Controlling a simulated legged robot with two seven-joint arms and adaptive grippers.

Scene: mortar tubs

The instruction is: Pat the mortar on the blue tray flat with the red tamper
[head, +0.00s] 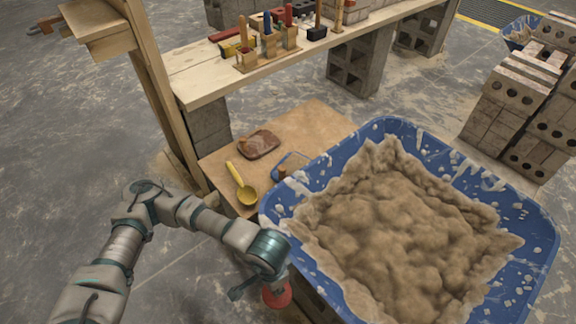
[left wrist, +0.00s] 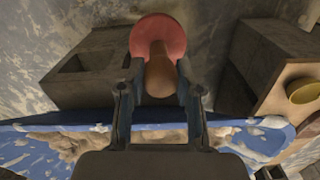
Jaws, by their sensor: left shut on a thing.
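The large blue tray (head: 540,225) holds a heap of lumpy brown mortar (head: 400,230), with pale splashes on the rim. My left gripper (head: 271,274) is left of the tray's near-left side. It is shut on the red tamper (head: 279,295), whose red head shows below the gripper, apart from the mortar. In the left wrist view, the tamper's round red head (left wrist: 158,30) and brown handle (left wrist: 159,75) show between the fingers. The tray's blue rim (left wrist: 250,140) and some mortar (left wrist: 70,143) lie beneath in that picture. My right gripper is not in view.
A low board beside the tray holds a yellow scoop (head: 243,187), a brown dish (head: 259,144) and a small blue-edged item (head: 290,164). Behind it, a wooden bench (head: 205,82) carries several tools. Stacked bricks (head: 515,105) stand at right. The floor at left is clear.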

